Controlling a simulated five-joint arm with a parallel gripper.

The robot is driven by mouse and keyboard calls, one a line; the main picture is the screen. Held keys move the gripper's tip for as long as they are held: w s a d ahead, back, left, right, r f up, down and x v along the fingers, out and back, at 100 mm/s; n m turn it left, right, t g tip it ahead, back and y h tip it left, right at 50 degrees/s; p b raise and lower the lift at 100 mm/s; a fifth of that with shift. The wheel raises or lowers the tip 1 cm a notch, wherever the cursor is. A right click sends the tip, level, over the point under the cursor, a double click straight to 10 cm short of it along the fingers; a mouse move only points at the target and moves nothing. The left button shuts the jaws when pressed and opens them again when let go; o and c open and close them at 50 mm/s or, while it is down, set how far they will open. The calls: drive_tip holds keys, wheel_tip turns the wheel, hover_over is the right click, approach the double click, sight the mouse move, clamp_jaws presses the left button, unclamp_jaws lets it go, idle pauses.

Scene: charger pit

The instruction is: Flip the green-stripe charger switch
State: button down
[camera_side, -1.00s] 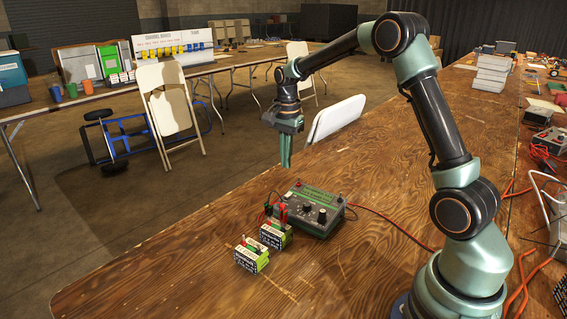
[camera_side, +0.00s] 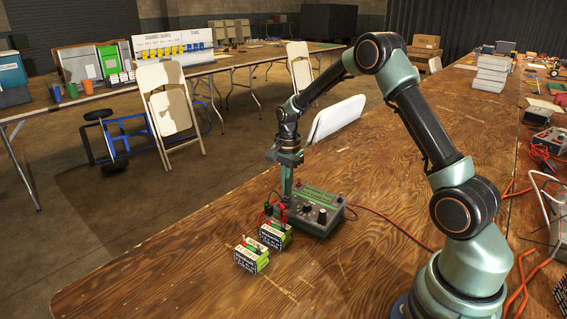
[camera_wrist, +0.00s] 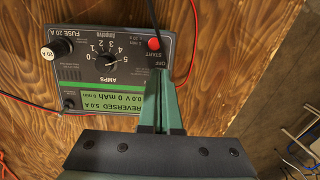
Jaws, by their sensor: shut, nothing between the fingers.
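The charger (camera_side: 322,218) is a dark box on the wooden table, with knobs and a green band. In the wrist view the charger (camera_wrist: 85,88) shows a green-lit display (camera_wrist: 88,105) reading REVERSED 5.0 A, a dial, a fuse knob and a red START button (camera_wrist: 153,44). An OFF label sits just past my fingertips. My gripper (camera_side: 286,194) is shut and empty, pointing down at the charger's far left side. In the wrist view my gripper (camera_wrist: 164,72) covers the area beside OFF; the switch is hidden there. I cannot tell whether the fingers touch it.
Two green-and-white battery packs, a front one (camera_side: 251,256) and a rear one (camera_side: 275,236), stand left of the charger. Red and black leads run to the rear pack. A red cable (camera_side: 390,222) crosses the table to the right.

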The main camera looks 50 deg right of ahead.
drive_tip(key=shift+s+a+f, duration=0.15)
drive_tip(key=shift+a+f, duration=0.15)
drive_tip(key=shift+f, duration=0.4)
drive_tip(key=shift+d+r, duration=0.2)
drive_tip(key=shift+d, duration=0.75)
wheel_tip(320, 180, up, 15)
drive_tip(key=a, duration=0.1)
drive_tip(key=shift+w, duration=0.3)
